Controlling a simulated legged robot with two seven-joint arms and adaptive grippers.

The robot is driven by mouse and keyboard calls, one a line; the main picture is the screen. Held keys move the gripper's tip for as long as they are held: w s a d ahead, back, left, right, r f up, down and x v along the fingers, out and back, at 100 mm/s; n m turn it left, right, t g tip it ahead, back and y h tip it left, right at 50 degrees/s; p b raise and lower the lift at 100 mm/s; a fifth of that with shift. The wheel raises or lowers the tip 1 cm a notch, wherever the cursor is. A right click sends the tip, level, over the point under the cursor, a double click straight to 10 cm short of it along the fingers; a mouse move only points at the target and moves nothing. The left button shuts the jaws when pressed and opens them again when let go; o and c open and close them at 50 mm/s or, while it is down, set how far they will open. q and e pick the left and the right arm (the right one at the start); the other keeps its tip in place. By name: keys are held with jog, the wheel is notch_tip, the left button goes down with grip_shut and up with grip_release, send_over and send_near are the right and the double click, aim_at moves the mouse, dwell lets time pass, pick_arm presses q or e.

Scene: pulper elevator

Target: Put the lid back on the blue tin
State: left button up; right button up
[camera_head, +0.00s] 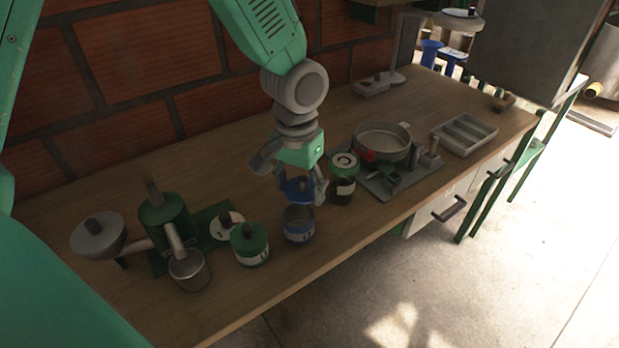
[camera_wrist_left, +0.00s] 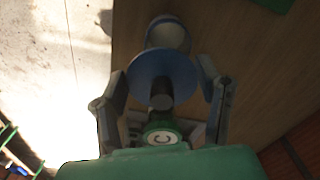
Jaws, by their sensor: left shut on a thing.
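My left gripper (camera_head: 302,192) is shut on the blue lid (camera_head: 297,187), with its fingers at opposite sides of the rim. In the left wrist view the lid (camera_wrist_left: 150,68) lies between the fingertips (camera_wrist_left: 162,78), its dark knob facing the camera. The blue tin (camera_head: 299,232) stands upright on the bench, a pale tin with blue bands and a label. Its top looks open, and the lid is above and slightly behind it. The tin (camera_wrist_left: 168,33) is partly hidden by the lid in the wrist view. My right gripper is not in view.
A dark jar with a green-and-white top (camera_head: 344,163) stands close on the right. A pan (camera_head: 382,141), a grey tray (camera_head: 465,134) and a green grinder-like device (camera_head: 165,215) share the bench. The front edge is near.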

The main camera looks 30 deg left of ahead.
pick_arm(q)
jog(key=shift+s+f, duration=0.15)
jog(key=shift+s, duration=0.05)
jog(key=shift+s+a+f+b, duration=0.15)
jog(key=shift+a+f+b, duration=0.15)
jog(key=shift+b, duration=0.2)
jog(key=f+b, duration=0.1)
jog(key=a+f+b, duration=0.1)
jog(key=f+b, duration=0.1)
jog(key=shift+w+a+f, duration=0.1)
jog(key=shift+w+f, duration=0.05)
jog(key=shift+w, duration=0.05)
jog(key=shift+f+b, duration=0.25)
jog(key=shift+b, duration=0.3)
jog(key=shift+s+d+f, duration=0.1)
jog(key=shift+d+f, duration=0.1)
jog(key=shift+d, duration=0.2)
jog(key=shift+d+f, duration=0.35)
jog(key=shift+f, duration=0.2)
jog(key=shift+a+f, duration=0.1)
jog(key=shift+a, duration=0.55)
jog(key=shift+d+r, duration=0.2)
jog(key=shift+d, duration=0.4)
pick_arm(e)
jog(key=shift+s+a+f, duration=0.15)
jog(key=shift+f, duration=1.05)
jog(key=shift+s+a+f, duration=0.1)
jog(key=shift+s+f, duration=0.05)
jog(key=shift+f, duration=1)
